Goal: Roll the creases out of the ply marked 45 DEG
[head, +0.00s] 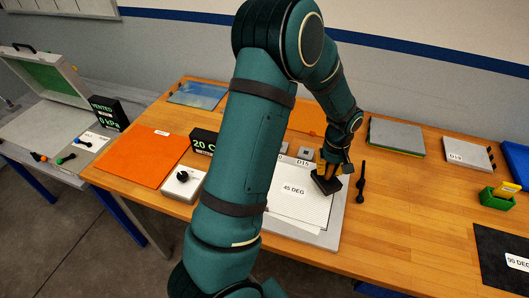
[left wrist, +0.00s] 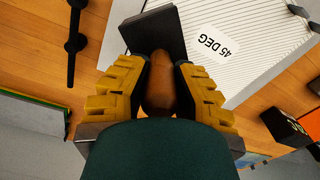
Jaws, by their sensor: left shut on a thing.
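The ply marked 45 DEG (head: 300,207) is a pale, finely striped sheet lying on a light grey plate (head: 327,240). Its label also shows in the left wrist view (left wrist: 218,42). My left gripper (head: 331,170) is shut on the brown handle (left wrist: 161,82) of a black, flat-faced tool (left wrist: 156,32). The black tool is at the ply's upper right corner in the head view; I cannot tell whether it touches the ply. My left arm hides part of the ply's left side. No creases can be made out. My right gripper is not in view.
A dark bar with knobs (head: 361,182) lies right of the plate. An orange sheet (head: 147,156), a white knob box (head: 183,183) and a 20 C display (head: 203,141) are left. Bare wood lies between.

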